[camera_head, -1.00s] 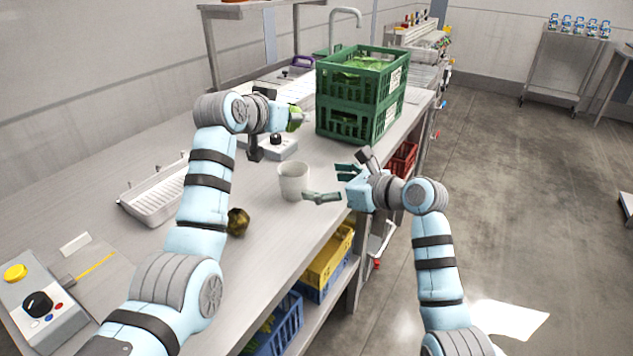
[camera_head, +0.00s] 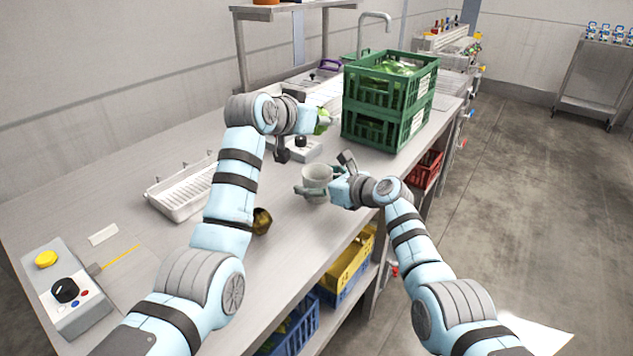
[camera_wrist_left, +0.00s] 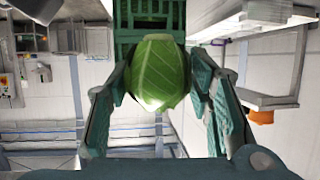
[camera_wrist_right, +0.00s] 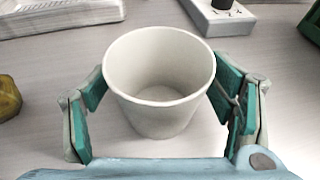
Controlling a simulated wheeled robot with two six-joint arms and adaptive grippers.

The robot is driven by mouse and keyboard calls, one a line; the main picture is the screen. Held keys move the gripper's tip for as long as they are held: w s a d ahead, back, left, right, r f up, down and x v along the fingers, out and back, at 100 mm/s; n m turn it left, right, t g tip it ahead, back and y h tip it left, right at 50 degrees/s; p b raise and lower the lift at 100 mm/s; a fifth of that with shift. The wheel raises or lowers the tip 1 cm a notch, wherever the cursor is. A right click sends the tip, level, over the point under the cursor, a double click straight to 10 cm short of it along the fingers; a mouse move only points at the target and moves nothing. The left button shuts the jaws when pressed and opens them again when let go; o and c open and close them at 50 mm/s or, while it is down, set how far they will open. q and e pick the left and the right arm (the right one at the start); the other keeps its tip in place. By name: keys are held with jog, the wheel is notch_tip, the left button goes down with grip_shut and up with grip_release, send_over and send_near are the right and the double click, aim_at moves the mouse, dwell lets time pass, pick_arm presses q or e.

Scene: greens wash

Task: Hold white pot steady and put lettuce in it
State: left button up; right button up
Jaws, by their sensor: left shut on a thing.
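The lettuce (camera_wrist_left: 158,75) is a round green head between the fingers of my left gripper (camera_head: 312,122), which is shut on it. It is held above the worktop, behind the pot, and mostly hidden by the gripper in the head view (camera_head: 323,124). The white pot (camera_head: 317,173) stands upright on the worktop and looks empty in the right wrist view (camera_wrist_right: 160,75). My right gripper (camera_wrist_right: 160,95) is open, with one finger on each side of the pot. Small gaps show between the fingers and the pot wall.
Stacked green crates (camera_head: 388,108) holding greens stand behind the pot, to the right. A white device with a black knob (camera_head: 300,148) sits behind it. A white ribbed tray (camera_head: 180,192) and a dark yellowish lump (camera_head: 262,221) are to the left. The worktop's front edge is close by.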

jog(key=c, duration=0.9)
pick_arm(q)
send_near(323, 167)
jog(key=shift+w+d+f, duration=0.1)
jog(key=shift+w+d, duration=0.35)
jog(key=shift+w, duration=0.4)
jog(key=shift+w+d+f, duration=0.1)
jog(key=shift+w+d, duration=0.35)
jog(key=shift+w, duration=0.4)
jog(key=shift+w+d+f, duration=0.15)
jog(key=shift+w+d, duration=0.3)
jog(key=shift+w, duration=0.4)
jog(key=shift+s+f, duration=0.2)
jog(key=shift+f, duration=0.55)
pick_arm(e)
jog(key=shift+s+r, duration=0.15)
jog(key=shift+r, duration=0.05)
pick_arm(q)
jog(key=o, duration=1.4)
pick_arm(e)
jog(key=shift+d, duration=0.1)
pick_arm(q)
jog(key=shift+f, duration=0.1)
pick_arm(e)
jog(key=shift+r, duration=0.1)
